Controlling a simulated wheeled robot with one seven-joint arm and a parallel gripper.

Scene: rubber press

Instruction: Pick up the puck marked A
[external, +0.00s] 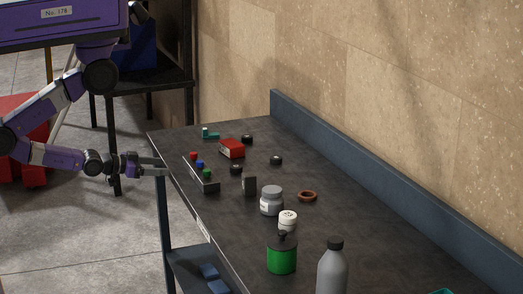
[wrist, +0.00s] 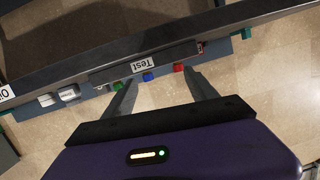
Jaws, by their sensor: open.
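Several small black round pieces that look like pucks lie on the far half of the dark bench: one at the back (external: 247,139), one to the right (external: 276,160), and one nearer the front edge (external: 236,169). Any letter on them is too small to read, so I cannot tell which is A. My gripper (external: 160,167) is open and empty at the bench's left edge, apart from all of them. In the wrist view my gripper (wrist: 165,83) points at a strip labelled "Test" (wrist: 145,63) with green, blue and red buttons. No puck is clear there.
A button strip (external: 202,178) stands along the bench's front edge, with a red box (external: 232,148) behind it. A small dark upright block (external: 249,185), grey jar (external: 271,202), brown ring (external: 307,196), green container (external: 282,256) and grey bottle (external: 332,272) stand nearer the camera. A wall backs the bench.

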